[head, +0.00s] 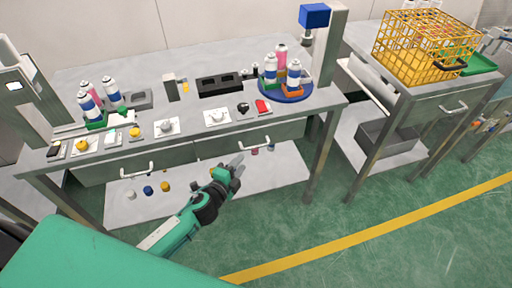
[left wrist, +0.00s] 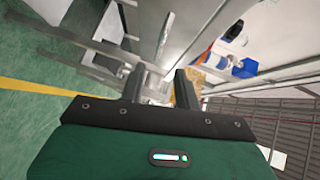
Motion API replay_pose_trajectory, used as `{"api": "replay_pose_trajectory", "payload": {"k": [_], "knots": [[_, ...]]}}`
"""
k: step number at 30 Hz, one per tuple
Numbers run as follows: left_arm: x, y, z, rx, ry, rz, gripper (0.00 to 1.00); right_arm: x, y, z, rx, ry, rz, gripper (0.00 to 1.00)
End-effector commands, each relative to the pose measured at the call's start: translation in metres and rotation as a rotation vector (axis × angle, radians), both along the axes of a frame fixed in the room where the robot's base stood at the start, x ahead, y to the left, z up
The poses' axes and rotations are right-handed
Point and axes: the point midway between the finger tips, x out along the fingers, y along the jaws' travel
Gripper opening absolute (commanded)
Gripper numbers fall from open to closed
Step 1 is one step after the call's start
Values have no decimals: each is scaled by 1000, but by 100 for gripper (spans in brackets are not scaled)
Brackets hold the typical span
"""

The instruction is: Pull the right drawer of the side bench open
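The bench in front of me has two drawers side by side, both looking shut. The right drawer (head: 285,136) has a light bar handle (head: 255,148). The left drawer (head: 105,176) has a similar handle (head: 137,171). My left gripper (head: 238,162) is just in front of the right drawer, close to the left end of its handle. In the left wrist view its two fingers (left wrist: 160,84) stand apart with a gap between them. A pale bar shows near the fingertips; I cannot tell whether it lies between them. My right gripper is not in view.
Spray cans stand on a blue round turntable (head: 285,93) on the benchtop, with small parts on white cards along its front. A lower shelf (head: 120,205) holds small caps. Another bench at right carries a yellow wire basket (head: 425,45). The green floor (head: 330,230) in front is clear.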

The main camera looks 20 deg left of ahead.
Motion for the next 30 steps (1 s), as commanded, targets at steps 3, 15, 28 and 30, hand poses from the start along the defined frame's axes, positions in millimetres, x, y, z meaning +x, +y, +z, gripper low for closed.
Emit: {"api": "replay_pose_trajectory", "payload": {"k": [3,15,28,30], "knots": [[21,-4,-2,0,-1,1,32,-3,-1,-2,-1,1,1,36],[84,-17,-12,-1,0,1,32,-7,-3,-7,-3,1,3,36],[105,-22,-17,-3,3,0,32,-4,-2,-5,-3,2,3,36],[105,-22,-17,-2,2,0,32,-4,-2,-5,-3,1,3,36]]}}
